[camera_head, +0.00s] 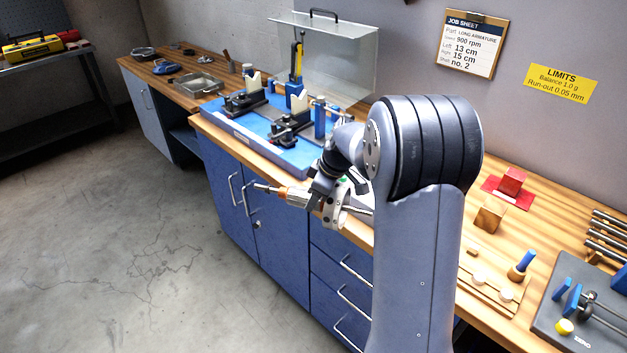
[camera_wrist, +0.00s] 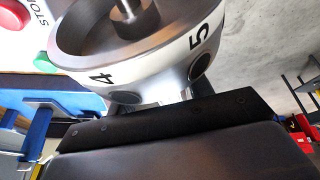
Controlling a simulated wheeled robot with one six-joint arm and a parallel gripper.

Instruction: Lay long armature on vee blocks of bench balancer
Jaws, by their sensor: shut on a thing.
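The long armature (camera_head: 297,196) is held out in front of the bench's cupboards, with its steel shaft, copper-coloured part and white numbered ring. In the wrist view its ring (camera_wrist: 140,77) fills the top, with 4 and 5 showing. My gripper (camera_head: 326,190) is shut on the armature; my arm hides part of the grip and of the shaft's right end. The bench balancer (camera_head: 222,115) has a blue base on the bench, to the upper left of my gripper. Its two pale vee blocks (camera_head: 253,82) (camera_head: 299,103) stand on dark carriages, and no armature lies on them.
A clear guard (camera_head: 335,52) stands raised behind the balancer. A metal tray (camera_head: 198,84) is at the far left. The floor left of the bench is clear.

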